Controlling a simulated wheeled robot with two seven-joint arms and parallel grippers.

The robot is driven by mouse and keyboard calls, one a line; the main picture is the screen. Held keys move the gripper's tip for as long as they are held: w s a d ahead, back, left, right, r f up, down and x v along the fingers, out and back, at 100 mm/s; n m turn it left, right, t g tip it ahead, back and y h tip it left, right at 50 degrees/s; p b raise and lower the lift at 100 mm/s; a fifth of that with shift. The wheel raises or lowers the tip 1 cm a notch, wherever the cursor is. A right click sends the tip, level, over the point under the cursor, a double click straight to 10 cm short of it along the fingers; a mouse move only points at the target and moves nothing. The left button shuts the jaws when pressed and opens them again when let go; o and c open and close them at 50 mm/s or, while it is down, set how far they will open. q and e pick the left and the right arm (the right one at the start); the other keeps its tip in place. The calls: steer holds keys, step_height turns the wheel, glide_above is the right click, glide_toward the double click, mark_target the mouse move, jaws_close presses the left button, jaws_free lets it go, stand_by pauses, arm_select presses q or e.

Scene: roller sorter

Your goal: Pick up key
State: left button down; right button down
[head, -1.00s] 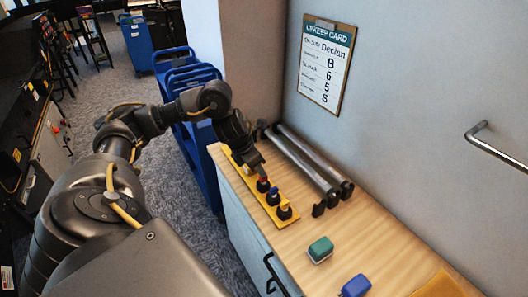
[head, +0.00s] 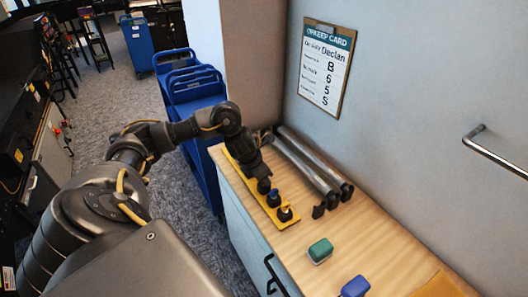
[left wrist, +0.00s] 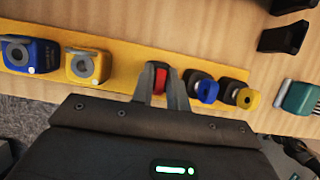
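A yellow board (head: 236,162) lies along the left part of the wooden counter. My left gripper (left wrist: 161,79) is down over the board, its fingers close against both sides of a red key (left wrist: 161,84). In the head view the gripper (head: 264,184) hides that key. A blue key (head: 274,197) stands just beside it in a dark holder and shows in the left wrist view (left wrist: 207,91). A yellow key (head: 285,210) stands at the board's near end and also shows in the left wrist view (left wrist: 246,98). My right gripper is in neither view.
A blue block (left wrist: 30,52) and a yellow block (left wrist: 86,66) sit farther along the board. A teal brush-like item (head: 320,249) and a blue one (head: 355,287) lie nearer. An upkeep card (head: 327,67) hangs above.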

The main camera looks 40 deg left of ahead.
arm_select(q)
steer(key=shift+r, duration=0.1)
steer(key=shift+r+b, duration=0.3)
steer(key=shift+r, duration=0.2)
step_height(320, 180, up, 2)
steer(key=shift+r, duration=0.1)
steer(key=s+a+r, duration=0.3)
steer(key=a+r, duration=0.6)
steer(key=a, duration=0.4)
steer(key=shift+s+a+r+b, duration=0.3)
steer(key=shift+r, duration=0.05)
